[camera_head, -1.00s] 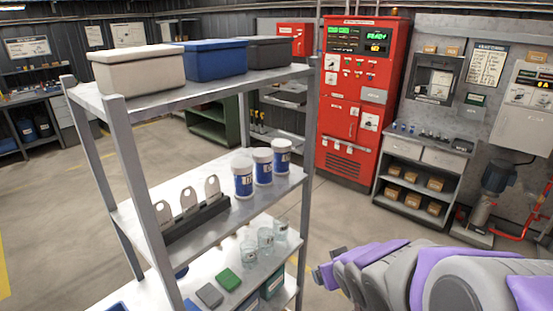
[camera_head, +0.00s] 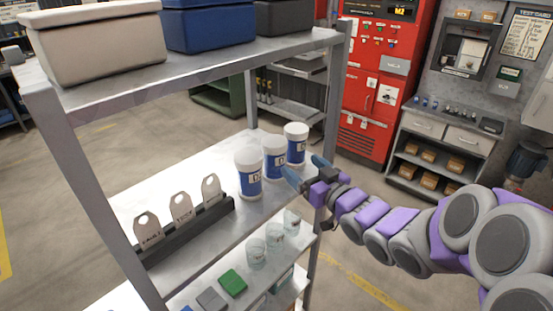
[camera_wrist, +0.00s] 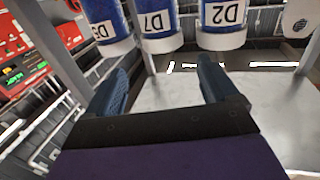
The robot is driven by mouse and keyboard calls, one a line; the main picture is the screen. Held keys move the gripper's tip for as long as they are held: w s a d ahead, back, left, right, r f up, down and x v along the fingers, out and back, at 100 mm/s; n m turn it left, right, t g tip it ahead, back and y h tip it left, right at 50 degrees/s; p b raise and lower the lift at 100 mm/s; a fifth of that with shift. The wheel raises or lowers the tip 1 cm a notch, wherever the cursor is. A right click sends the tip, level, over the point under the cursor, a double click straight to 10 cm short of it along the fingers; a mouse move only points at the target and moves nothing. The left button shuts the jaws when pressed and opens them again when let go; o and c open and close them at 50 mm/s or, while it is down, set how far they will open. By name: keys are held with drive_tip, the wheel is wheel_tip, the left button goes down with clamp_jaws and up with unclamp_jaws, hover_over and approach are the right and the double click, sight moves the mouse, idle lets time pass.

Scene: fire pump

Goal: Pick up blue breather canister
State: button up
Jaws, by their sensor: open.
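Three blue canisters with white lids and labels stand in a row on the middle shelf (camera_head: 165,175). The near-left canister (camera_head: 249,175) is beside the tag rack, the middle canister (camera_head: 274,160) follows, and the far-right canister (camera_head: 296,147) is nearest the rear post.
A black rack (camera_head: 190,232) with several white tags stands left of the canisters. Glass jars (camera_head: 257,252) and small blocks are on the shelf below. Lidded bins (camera_head: 95,40) sit on the top shelf. The rear metal post (camera_head: 331,110) rises near my gripper.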

sight(282, 151)
drive_tip(key=b+x, duration=0.1)
drive_tip(key=x, duration=0.9)
drive_tip(key=shift+s+f+b, duration=0.1)
drive_tip(key=shift+b, duration=0.25)
drive_tip(key=x, duration=0.1)
drive_tip(key=b+x, duration=0.1)
drive_tip(key=x, duration=0.2)
drive_tip(key=shift+a+f, duration=0.3)
drive_tip(key=shift+f, duration=0.1)
drive_tip(key=shift+w+a+r, duration=0.15)
drive_tip(key=shift+w+a, duration=0.15)
drive_tip(key=shift+w, duration=0.15)
drive_tip(key=shift+c, duration=0.2)
drive_tip(key=c, duration=0.9)
